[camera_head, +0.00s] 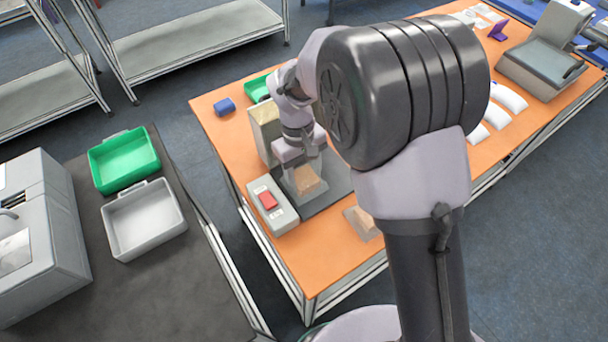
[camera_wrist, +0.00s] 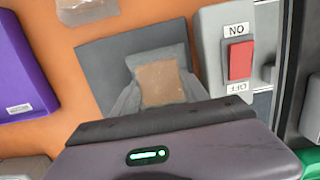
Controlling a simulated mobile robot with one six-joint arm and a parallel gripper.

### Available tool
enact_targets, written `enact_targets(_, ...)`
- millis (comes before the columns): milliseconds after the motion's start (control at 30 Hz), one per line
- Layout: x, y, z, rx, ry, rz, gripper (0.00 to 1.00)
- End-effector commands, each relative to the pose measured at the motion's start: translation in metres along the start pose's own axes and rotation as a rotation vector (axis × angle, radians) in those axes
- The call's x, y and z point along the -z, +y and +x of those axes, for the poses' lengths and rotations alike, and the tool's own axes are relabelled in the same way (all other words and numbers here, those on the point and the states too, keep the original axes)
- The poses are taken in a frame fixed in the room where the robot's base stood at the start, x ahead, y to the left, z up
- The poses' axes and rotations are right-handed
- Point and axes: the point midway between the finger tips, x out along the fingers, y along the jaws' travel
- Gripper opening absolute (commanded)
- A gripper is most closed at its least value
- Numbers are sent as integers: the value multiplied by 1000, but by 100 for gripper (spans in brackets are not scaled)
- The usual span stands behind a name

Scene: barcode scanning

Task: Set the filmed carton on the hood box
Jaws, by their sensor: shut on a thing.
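A brown carton (camera_head: 307,180) is between the fingers of my gripper (camera_head: 305,176), which is shut on it. In the wrist view the carton (camera_wrist: 162,83) shows its tan face between the two grey fingers; whether film covers it is hard to tell. It is over the dark grey plate (camera_head: 332,192); whether it touches the plate is unclear. Another brown piece that looks wrapped in clear film (camera_head: 358,222) lies near the table's front edge, partly hidden by my arm. A tall beige-grey box (camera_head: 263,130) stands behind my gripper, possibly the hood box.
A grey switch box (camera_head: 283,214) with a red button (camera_head: 268,200) stands left of the plate. The orange table (camera_head: 325,255) is bare toward its front corner. A blue object (camera_head: 225,106) and a green bin (camera_head: 257,89) are farther back. A purple object (camera_wrist: 22,70) shows in the wrist view.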

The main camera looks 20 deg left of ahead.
Motion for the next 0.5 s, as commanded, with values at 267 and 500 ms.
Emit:
enact_targets(267, 0, 0, 2, 0, 0, 0, 74)
enact_targets(500, 0, 0, 1, 0, 0, 0, 74)
